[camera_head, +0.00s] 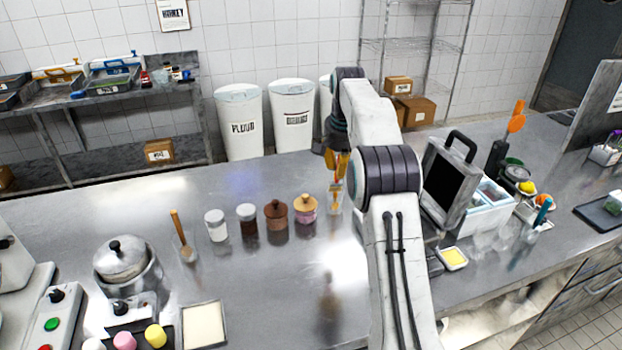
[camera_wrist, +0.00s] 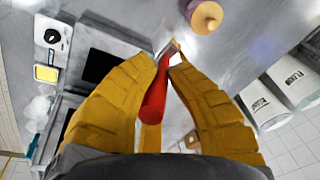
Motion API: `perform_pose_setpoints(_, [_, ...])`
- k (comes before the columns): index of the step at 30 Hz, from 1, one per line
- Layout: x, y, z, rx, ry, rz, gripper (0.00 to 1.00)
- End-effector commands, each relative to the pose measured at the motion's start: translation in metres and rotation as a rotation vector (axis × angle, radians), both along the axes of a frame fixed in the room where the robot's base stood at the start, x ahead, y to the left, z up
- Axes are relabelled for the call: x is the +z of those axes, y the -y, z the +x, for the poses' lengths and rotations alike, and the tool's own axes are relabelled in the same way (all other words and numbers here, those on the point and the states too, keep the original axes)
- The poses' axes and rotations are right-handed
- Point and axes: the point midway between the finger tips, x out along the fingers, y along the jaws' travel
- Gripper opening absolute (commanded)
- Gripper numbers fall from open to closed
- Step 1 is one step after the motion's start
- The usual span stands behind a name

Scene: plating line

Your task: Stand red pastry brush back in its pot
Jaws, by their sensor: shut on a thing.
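My gripper (camera_head: 338,168) has yellow fingers and is over the middle of the counter, right of the pink jar. In the wrist view my gripper (camera_wrist: 170,58) is shut on the red pastry brush (camera_wrist: 154,98). Its red handle lies between the fingers, with a metal band near the tips. In the head view the lower part of the brush (camera_head: 335,203) hangs below the fingers, bristle end down. A faint clear outline, perhaps a glass pot, shows around that end. I cannot tell whether the brush is inside it or in front of it.
Left of my gripper stand a pink jar (camera_head: 305,210), brown jar (camera_head: 276,216), two white-lidded jars and a clear pot with a wooden-handled brush (camera_head: 180,235).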

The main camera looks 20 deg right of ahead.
Motion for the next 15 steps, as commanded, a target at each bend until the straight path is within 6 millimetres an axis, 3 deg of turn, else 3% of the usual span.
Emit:
perform_pose_setpoints(3, [0.018,0.034,-0.024,-0.069,-0.023,0.007,0.0])
perform_pose_setpoints(9, [0.033,0.077,-0.08,-0.173,-0.071,0.026,0.0])
perform_pose_setpoints(15, [0.028,0.09,-0.127,-0.043,-0.114,0.016,0.0])
